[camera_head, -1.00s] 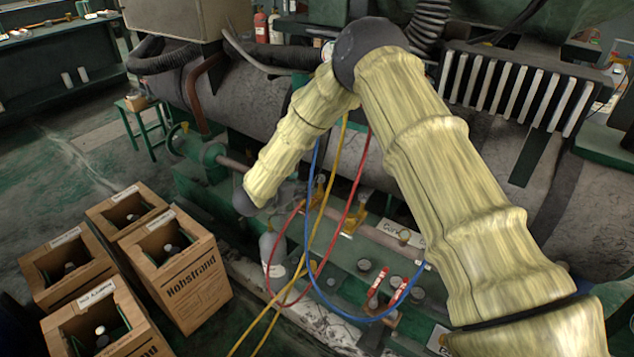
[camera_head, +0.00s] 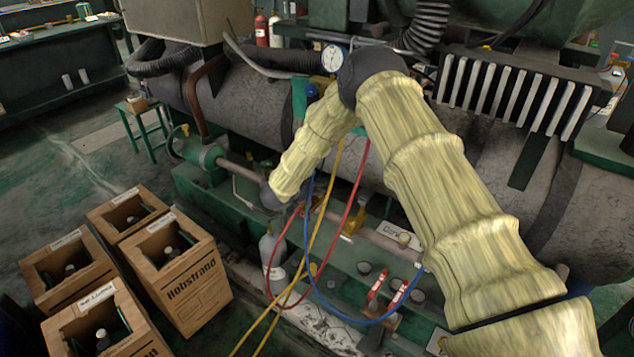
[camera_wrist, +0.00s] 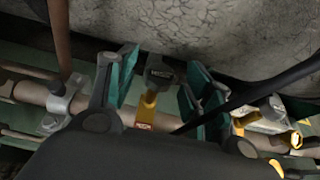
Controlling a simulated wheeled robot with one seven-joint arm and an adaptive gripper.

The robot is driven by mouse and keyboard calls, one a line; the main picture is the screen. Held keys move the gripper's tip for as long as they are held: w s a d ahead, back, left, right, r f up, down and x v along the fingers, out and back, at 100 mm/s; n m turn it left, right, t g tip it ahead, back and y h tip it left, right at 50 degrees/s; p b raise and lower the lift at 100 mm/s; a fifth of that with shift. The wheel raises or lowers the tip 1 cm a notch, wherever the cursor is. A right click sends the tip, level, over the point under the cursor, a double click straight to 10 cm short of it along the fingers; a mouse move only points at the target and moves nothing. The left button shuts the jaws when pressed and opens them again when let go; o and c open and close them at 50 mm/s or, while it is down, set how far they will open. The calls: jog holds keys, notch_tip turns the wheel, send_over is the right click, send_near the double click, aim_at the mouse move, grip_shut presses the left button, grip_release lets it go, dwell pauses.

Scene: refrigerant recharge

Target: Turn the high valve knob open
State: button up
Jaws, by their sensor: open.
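In the wrist view, a dark valve knob (camera_wrist: 160,74) with a small label sits on a yellow valve body (camera_wrist: 147,107). The label is too small to read, so I cannot tell whether it is the high valve. My gripper (camera_wrist: 158,78) is open, with one green-padded finger on each side of the knob. Gaps show between the pads and the knob. In the head view my padded arm reaches down to the pipe, and its dark wrist (camera_head: 277,197) hides most of the gripper and this knob.
Red (camera_head: 355,188), yellow (camera_head: 325,212) and blue (camera_head: 309,235) hoses hang beside the arm. Another yellow valve (camera_head: 352,224) stands to the right on the pipe. A gauge (camera_head: 333,58) shows behind my elbow. Cardboard boxes (camera_head: 188,286) stand at left. A dark rod (camera_wrist: 262,88) crosses near the right finger.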

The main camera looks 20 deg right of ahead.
jog(key=c, duration=1)
